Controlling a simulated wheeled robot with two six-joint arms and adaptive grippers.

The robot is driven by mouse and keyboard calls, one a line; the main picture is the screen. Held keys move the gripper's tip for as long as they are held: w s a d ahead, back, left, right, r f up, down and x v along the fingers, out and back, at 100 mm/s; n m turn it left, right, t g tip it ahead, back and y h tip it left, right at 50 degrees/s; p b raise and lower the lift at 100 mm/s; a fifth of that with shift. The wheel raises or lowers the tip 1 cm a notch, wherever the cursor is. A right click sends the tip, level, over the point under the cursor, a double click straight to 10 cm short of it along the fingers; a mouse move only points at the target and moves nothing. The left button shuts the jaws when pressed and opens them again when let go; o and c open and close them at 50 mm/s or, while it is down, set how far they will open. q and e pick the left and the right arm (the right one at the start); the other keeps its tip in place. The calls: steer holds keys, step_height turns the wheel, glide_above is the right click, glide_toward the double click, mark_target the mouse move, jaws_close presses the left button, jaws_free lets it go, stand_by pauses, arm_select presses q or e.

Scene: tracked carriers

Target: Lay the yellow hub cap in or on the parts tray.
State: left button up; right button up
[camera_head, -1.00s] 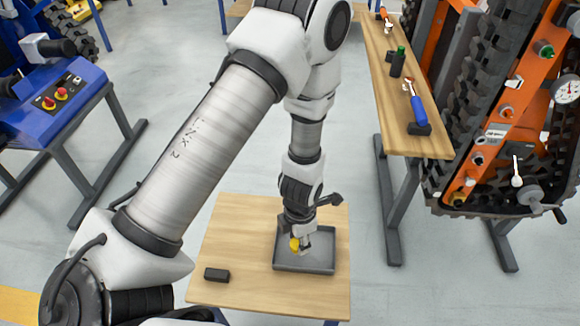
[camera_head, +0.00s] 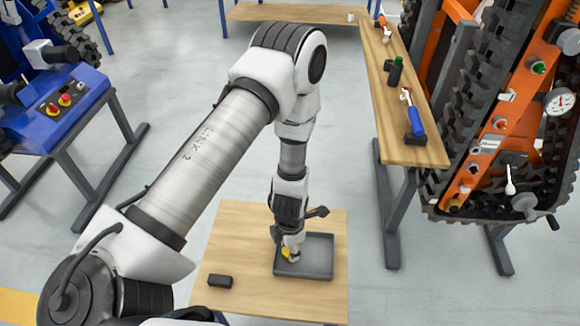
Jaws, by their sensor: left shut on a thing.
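The yellow hub cap (camera_head: 287,253) shows as a small yellow spot at the tip of my left gripper (camera_head: 291,254). The left gripper is shut on it and points down over the left part of the parts tray (camera_head: 316,269). The tray is dark grey and shallow and sits on a wooden table. The gripper and wrist hide part of the cap and the tray's back left corner. I cannot tell whether the cap touches the tray floor. My right gripper is not in view.
A small black block (camera_head: 220,281) lies on the wooden table (camera_head: 235,240) left of the tray. A wooden bench (camera_head: 398,150) at the right holds a blue-handled tool (camera_head: 415,124) and a green-topped bottle (camera_head: 395,72). An orange tracked carrier (camera_head: 490,140) stands at the far right.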

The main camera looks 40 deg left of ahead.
arm_select(q)
steer(key=o, duration=1.2)
step_height(320, 180, up, 12)
steer(key=p, duration=0.6)
steer(key=s+f+m, duration=0.2)
steer(key=s+m, duration=0.2)
steer(key=m, duration=0.5)
steer(key=s+d+f+m, duration=0.1)
steer(key=s+f+m, duration=0.2)
steer(key=m, duration=0.7)
steer(key=s+d+f+m, duration=0.1)
steer(key=s+f+m, duration=0.1)
steer(key=s+m, duration=0.5)
steer(key=shift+d+f+m, duration=0.1)
steer(key=shift+f+m, duration=0.05)
steer(key=shift+m, duration=0.6)
steer(key=shift+d+f+m, duration=0.1)
steer(key=shift+m, duration=0.65)
steer(key=shift+s+d+m, duration=0.1)
steer(key=shift+s+m, duration=0.05)
steer(key=shift+m, duration=0.35)
